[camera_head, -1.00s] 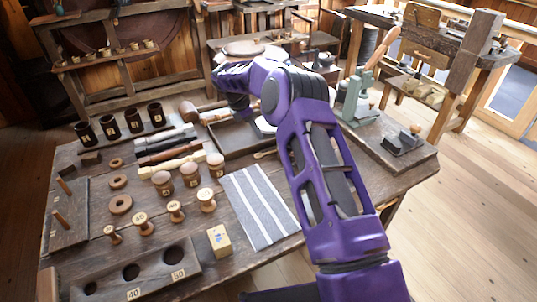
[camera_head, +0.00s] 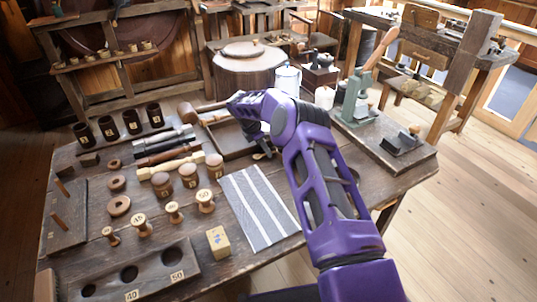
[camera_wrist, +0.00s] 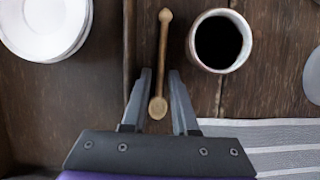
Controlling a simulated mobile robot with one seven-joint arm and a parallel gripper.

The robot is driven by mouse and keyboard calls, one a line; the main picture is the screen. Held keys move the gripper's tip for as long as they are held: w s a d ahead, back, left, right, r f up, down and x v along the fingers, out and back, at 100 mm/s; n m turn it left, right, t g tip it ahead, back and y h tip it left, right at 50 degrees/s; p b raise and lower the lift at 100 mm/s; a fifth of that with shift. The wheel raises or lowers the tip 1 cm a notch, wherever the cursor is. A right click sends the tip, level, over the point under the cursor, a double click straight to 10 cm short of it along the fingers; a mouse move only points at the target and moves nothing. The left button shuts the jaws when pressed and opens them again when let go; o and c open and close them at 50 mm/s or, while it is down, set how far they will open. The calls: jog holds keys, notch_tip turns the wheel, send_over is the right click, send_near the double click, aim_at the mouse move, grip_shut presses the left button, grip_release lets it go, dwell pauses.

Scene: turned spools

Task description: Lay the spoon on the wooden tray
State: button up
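The small wooden spoon (camera_wrist: 162,62) lies in the wrist view with its rounder end toward my gripper; part of it shows in the head view (camera_head: 259,156). It is on the table, just outside the dark wooden tray (camera_head: 240,151). The tray's side wall (camera_wrist: 129,45) runs left of the spoon in the wrist view. My gripper (camera_wrist: 161,72) is open, with one finger on each side of the spoon and gaps showing between. In the head view my arm and gripper (camera_head: 263,148) partly cover the tray.
A cup of dark liquid (camera_wrist: 219,41) stands close right of the spoon. White stacked plates (camera_wrist: 45,25) are left of it, on the tray side. A striped cloth (camera_head: 258,205) lies nearer. A glass jar (camera_head: 287,80) and a white candle (camera_head: 324,97) stand behind my arm.

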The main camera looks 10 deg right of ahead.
jog(key=shift+c, duration=0.4)
grip_shut()
jog(key=shift+r, duration=0.1)
jog(key=shift+r, duration=0.3)
notch_tip(320, 180, up, 9)
jog(key=n+t+y+b, duration=0.2)
jog(key=n+t+y, duration=0.1)
jog(key=n, duration=0.6)
send_over(240, 145)
jog(key=s, duration=0.1)
jog(key=shift+n, duration=0.3)
jog(key=f, duration=0.8)
jog(key=shift+s+a+f+b, duration=0.2)
jog(key=shift+a+f+b, duration=0.1)
jog(key=shift+a+b, duration=0.1)
